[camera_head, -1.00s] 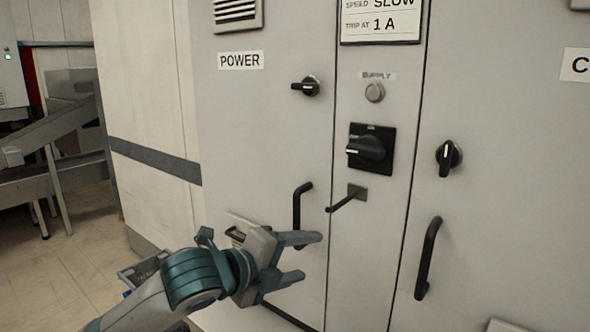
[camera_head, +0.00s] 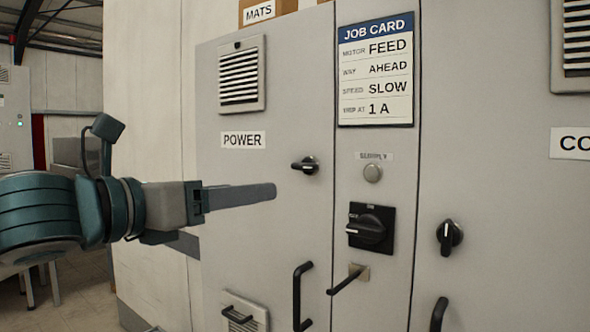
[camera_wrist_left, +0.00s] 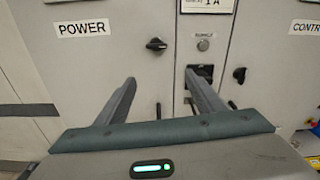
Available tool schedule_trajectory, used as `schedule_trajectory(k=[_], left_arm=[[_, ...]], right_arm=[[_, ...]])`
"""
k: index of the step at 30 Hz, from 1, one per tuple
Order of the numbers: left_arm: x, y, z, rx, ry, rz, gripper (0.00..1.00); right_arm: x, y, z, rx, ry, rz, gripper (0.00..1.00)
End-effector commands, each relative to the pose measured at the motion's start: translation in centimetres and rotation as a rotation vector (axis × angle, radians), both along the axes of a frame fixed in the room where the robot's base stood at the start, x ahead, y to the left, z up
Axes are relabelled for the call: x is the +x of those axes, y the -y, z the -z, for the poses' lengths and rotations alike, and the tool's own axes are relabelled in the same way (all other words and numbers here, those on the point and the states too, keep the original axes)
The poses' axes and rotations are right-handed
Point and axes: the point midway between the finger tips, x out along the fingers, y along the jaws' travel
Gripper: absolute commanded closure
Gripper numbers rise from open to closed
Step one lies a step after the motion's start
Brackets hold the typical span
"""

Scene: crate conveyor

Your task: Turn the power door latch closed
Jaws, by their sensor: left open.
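The power door (camera_head: 262,228) is a grey panel with a POWER label and stands shut in its frame. Its latch (camera_head: 305,165) is a black knob with its handle lying about horizontal, pointing left. The latch also shows in the left wrist view (camera_wrist_left: 156,44), beyond and between the fingertips. My left gripper (camera_head: 272,192) is left of the latch and a little lower, apart from it. In the left wrist view its two fingers (camera_wrist_left: 158,82) are spread, with nothing between them. My right gripper is in neither view.
A black door handle (camera_head: 299,297) is below the latch. To the right are the supply button (camera_head: 373,173), a black rotary switch (camera_head: 371,227), a rod-like lever (camera_head: 348,279) and another door's latch (camera_head: 449,237). A job card (camera_head: 376,70) is above.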

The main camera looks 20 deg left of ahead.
Motion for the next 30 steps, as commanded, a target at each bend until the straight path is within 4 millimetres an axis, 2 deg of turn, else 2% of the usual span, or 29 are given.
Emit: schedule_trajectory(k=[3,9,22,30], left_arm=[[-1.5,-0.9,-1.6,0.061,0.051,-0.011,0.38],[-2.4,-1.4,-2.5,0.105,0.081,-0.016,0.38],[-2.3,-1.3,-2.6,0.105,0.081,-0.016,0.38],[-1.2,-0.9,-2.8,0.104,0.078,-0.016,0.38]], right_arm=[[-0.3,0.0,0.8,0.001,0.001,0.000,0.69],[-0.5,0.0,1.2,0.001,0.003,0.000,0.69],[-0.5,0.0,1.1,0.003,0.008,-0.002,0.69],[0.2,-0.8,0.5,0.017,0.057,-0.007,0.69]])
